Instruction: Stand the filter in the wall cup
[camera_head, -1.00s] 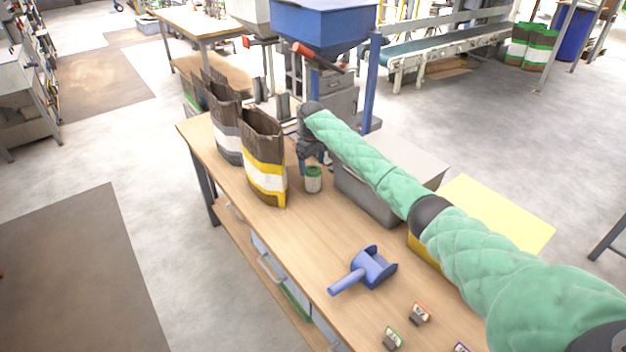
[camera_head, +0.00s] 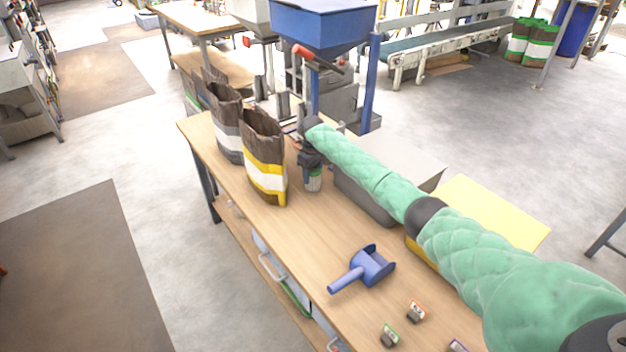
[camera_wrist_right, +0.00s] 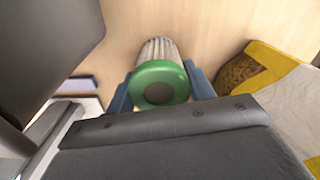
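The filter (camera_head: 313,182) is a small white pleated cylinder with a green end cap. It stands upright on the wooden table, right of the yellow-banded bag. It also shows in the right wrist view (camera_wrist_right: 160,83), green ring towards the camera. My right gripper (camera_head: 313,172) is down at the filter from above. In the right wrist view its blue fingers (camera_wrist_right: 160,92) are apart, one on each side of the green cap; small gaps seem to remain, though contact is hard to judge. I cannot make out the wall cup. My left gripper is not in view.
The yellow-banded bag (camera_head: 264,160) stands close left of the filter, with more bags behind it. A grey bin (camera_head: 378,200) is close on the right. A blue scoop (camera_head: 364,269) and small tagged clips (camera_head: 415,311) lie nearer on the table (camera_head: 270,235).

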